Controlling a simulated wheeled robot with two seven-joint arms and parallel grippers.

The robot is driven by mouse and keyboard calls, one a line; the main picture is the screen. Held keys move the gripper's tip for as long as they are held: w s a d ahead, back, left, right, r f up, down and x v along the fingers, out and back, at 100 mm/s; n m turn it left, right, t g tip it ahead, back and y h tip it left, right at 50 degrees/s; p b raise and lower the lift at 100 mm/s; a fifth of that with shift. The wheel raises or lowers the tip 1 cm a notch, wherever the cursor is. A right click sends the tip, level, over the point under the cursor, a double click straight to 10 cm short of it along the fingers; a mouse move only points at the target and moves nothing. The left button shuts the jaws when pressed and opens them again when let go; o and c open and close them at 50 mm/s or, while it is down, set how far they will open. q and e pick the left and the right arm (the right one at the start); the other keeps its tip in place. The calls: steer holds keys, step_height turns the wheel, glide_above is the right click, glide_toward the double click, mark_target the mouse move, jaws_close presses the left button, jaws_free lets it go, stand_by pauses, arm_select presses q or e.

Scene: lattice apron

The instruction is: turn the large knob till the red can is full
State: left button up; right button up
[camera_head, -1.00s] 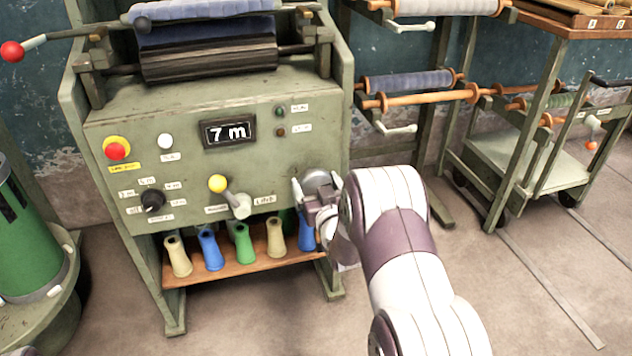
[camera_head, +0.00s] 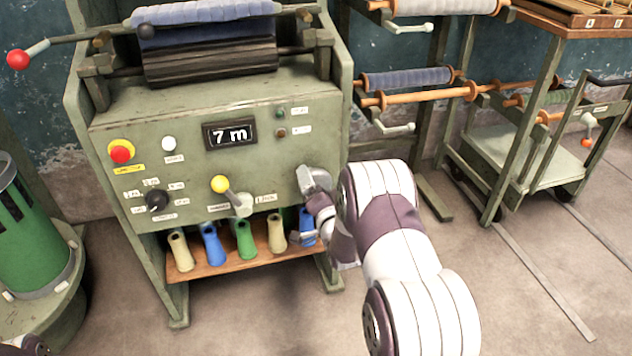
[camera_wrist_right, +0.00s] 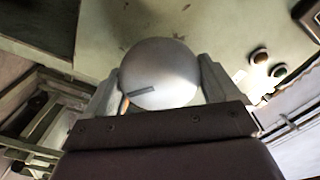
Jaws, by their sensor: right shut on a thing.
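The large silver knob (camera_head: 312,181) sits at the right end of the green machine's front panel (camera_head: 190,170). My right gripper (camera_head: 318,200) is shut on it. In the right wrist view the round grey knob face (camera_wrist_right: 160,72), with a dark slot mark, lies between the two fingers (camera_wrist_right: 158,90). The panel's display (camera_head: 230,134) reads 7 m. No red can shows; a green can (camera_head: 35,235) stands at the left edge, its inside not visible. My left gripper is not in view.
A yellow-tipped lever (camera_head: 220,184), a black dial (camera_head: 156,201) and a red button (camera_head: 121,151) are on the panel. Several coloured tubes (camera_head: 210,245) stand on the shelf below. A crank with a red ball (camera_head: 18,60) juts out top left. Racks stand at the right.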

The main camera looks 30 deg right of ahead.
steer(key=shift+m+p, duration=0.35)
steer(key=shift+m, duration=0.75)
steer(key=o, duration=0.8)
steer(key=shift+d, duration=0.1)
steer(key=p+v, duration=0.4)
steer(key=v, duration=0.9)
steer(key=shift+w, duration=0.1)
